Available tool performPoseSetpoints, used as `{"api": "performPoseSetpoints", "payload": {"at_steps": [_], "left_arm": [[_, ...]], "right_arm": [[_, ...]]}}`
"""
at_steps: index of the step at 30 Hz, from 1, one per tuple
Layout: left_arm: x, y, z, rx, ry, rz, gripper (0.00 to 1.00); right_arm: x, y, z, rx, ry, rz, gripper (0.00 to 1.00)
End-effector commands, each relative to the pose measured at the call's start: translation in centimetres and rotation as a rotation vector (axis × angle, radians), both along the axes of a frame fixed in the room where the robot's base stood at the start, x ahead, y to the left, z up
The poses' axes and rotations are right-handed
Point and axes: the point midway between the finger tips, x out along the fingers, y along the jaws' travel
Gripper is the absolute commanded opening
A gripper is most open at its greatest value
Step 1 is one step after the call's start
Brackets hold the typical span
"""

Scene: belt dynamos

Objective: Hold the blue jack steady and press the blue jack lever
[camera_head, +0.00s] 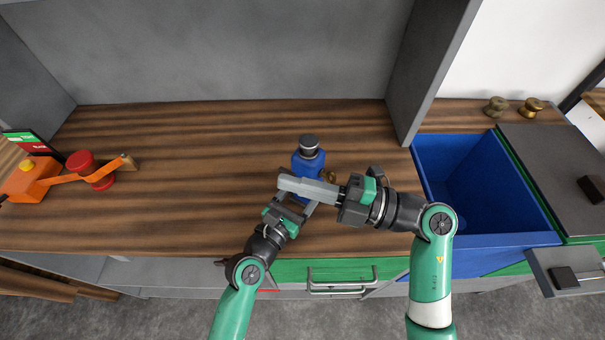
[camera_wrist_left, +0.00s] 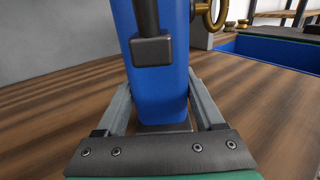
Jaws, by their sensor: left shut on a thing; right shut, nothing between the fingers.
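The blue jack (camera_head: 309,160) stands upright on the wooden worktop, with a dark cap on top and a brass part at its right side. My left gripper (camera_head: 291,193) is shut on the jack's lower body from the front. In the left wrist view its two fingers lie on either side of the blue jack (camera_wrist_left: 160,85). A dark lever (camera_wrist_left: 150,45) with a block-shaped end hangs in front of the jack there. My right gripper (camera_head: 283,184) is shut and empty. Its fingers reach leftward across the jack's front, hiding the lever in the head view; contact is unclear.
A blue bin (camera_head: 480,150) stands to the right, beside a dark grey top with brass weights (camera_head: 532,106) behind it. An orange device with a red roller (camera_head: 90,168) lies at the left. A grey upright panel (camera_head: 430,70) rises behind.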

Motion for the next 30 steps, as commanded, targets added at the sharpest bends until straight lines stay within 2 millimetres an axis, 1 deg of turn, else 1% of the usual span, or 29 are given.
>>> {"api": "performPoseSetpoints", "payload": {"at_steps": [1,2,3,9,12,15,19,30], "left_arm": [[-0.1,0.0,-0.7,0.007,0.011,-0.003,0.00],[-0.1,0.0,-0.7,0.007,0.011,-0.003,0.00],[-0.1,0.0,-0.7,0.007,0.011,-0.003,0.00],[-0.1,0.0,-0.7,0.007,0.011,-0.002,0.00],[-0.1,0.0,-0.7,0.007,0.011,-0.002,0.00],[-0.1,0.0,-0.7,0.007,0.011,-0.003,0.00],[-0.1,0.0,-0.7,0.007,0.011,-0.003,0.00],[-0.1,-0.1,-0.6,0.007,0.011,-0.003,0.00]], "right_arm": [[-1.0,0.6,0.3,0.002,-0.005,0.003,0.00],[-1.3,0.4,0.4,0.002,-0.003,-0.001,0.00],[-1.3,-0.9,0.2,0.002,0.000,-0.005,0.00],[-2.5,-5.6,-0.3,0.001,0.001,-0.003,0.00],[-2.9,-7.3,-0.4,0.001,0.000,-0.003,0.00],[-3.2,-8.4,-0.5,0.001,0.000,0.000,0.00],[-3.4,-9.0,-0.6,0.001,0.000,0.001,0.00],[-3.4,-9.0,-0.6,0.001,-0.001,0.002,0.00]]}}
